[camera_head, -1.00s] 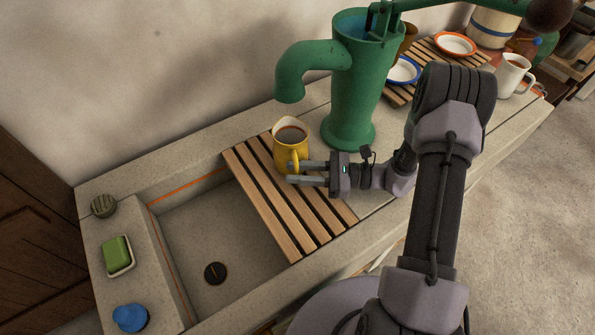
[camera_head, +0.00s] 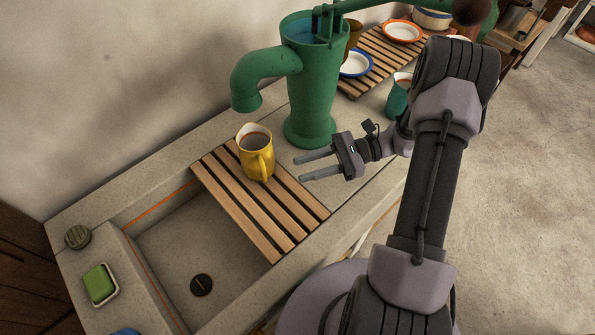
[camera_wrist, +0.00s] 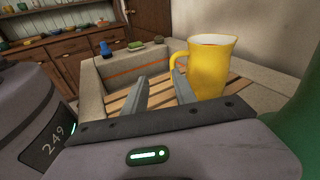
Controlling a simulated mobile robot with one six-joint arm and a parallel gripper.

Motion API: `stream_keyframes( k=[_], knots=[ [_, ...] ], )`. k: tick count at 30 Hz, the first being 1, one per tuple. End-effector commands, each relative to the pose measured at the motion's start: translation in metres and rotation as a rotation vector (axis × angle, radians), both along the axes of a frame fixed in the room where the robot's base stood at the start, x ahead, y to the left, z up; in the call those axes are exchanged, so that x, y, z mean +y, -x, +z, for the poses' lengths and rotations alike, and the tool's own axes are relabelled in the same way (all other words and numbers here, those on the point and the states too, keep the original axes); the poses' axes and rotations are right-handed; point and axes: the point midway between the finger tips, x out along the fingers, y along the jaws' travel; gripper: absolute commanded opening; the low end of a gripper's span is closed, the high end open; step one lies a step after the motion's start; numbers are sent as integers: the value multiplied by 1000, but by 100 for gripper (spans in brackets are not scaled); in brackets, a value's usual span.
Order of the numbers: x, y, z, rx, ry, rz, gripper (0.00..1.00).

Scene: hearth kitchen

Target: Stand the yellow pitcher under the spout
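The yellow pitcher (camera_head: 257,160) stands upright on the slatted wooden rack (camera_head: 236,208), with dark liquid inside. Its handle faces the front. The green pump's spout (camera_head: 246,98) hangs above the rack, near the pitcher; I cannot tell whether its mouth is exactly over the pitcher's opening. My gripper (camera_head: 300,168) is open and empty, to the right of the pitcher and apart from it. In the wrist view, the pitcher (camera_wrist: 208,70) stands just beyond and right of the open fingers of my gripper (camera_wrist: 160,85), handle to the left.
The green pump body (camera_head: 312,95) rises behind my gripper. A stone basin (camera_head: 205,255) lies left of the rack, with a green soap (camera_head: 100,282) on its ledge. A teal mug (camera_head: 398,97) and a second rack with a blue-rimmed dish (camera_head: 356,64) stand at the back right.

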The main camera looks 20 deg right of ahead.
Motion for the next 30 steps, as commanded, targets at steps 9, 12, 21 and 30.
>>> stream_keyframes(
  k=[9,12,21,30],
  knots=[
    [70,78,129,-429,752,488,33],
    [76,105,154,-621,980,558,33],
    [77,144,198,-1098,1386,547,33],
    [76,146,202,-1144,1417,534,33]
  ],
)
